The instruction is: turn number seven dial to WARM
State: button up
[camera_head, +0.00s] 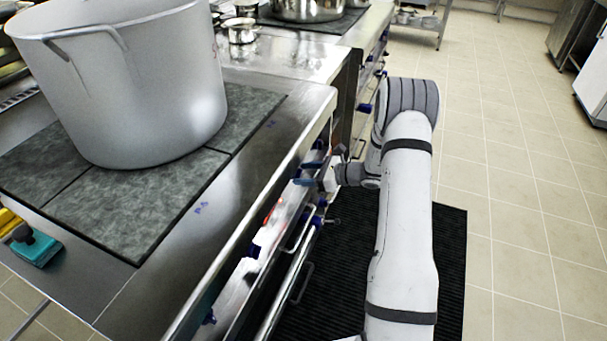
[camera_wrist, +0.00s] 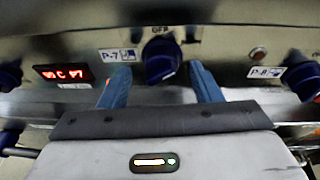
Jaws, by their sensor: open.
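The number seven dial (camera_wrist: 160,60) is a dark blue knob on the steel front panel, beside a label (camera_wrist: 120,55) reading P-7. The letters OFF show just above the knob. I cannot make out a WARM mark or a pointer on the knob. My gripper (camera_wrist: 159,72) is open, with one blue finger to the left of the dial and one to the right. Gaps show between both fingers and the knob, so it is not gripped. In the head view my gripper (camera_head: 308,174) is at the stove front, and I cannot pick out this dial there.
A red-lit display (camera_wrist: 63,73) lies left of the dial. Another knob (camera_wrist: 306,80) stands at the right by the P-8 label, and one (camera_wrist: 9,76) at the far left. A large stockpot (camera_head: 150,100) stands on the stove top. The tiled floor (camera_head: 520,190) to the right is clear.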

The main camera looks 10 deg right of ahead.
jog(key=v, duration=0.6)
jog(key=shift+s+d, duration=0.15)
jog(key=shift+d, duration=0.05)
jog(key=s+a+r+n+g+h+p, duration=0.2)
jog(key=s+a+r+n+g, duration=0.3)
jog(key=s+r, duration=0.35)
jog(key=s+a+r+n+g+h+p, duration=0.2)
jog(key=s+a+r+n, duration=0.3)
jog(key=s+r+n, duration=0.3)
jog(key=s+d+r+n+t+h+p, duration=0.2)
jog(key=s+r+n+h, duration=0.6)
jog(key=s, duration=0.7)
jog(key=shift+d+r+n+h+p, duration=0.3)
jog(key=shift+d+r+n+p, duration=0.5)
jog(key=shift+d+r+n, duration=0.75)
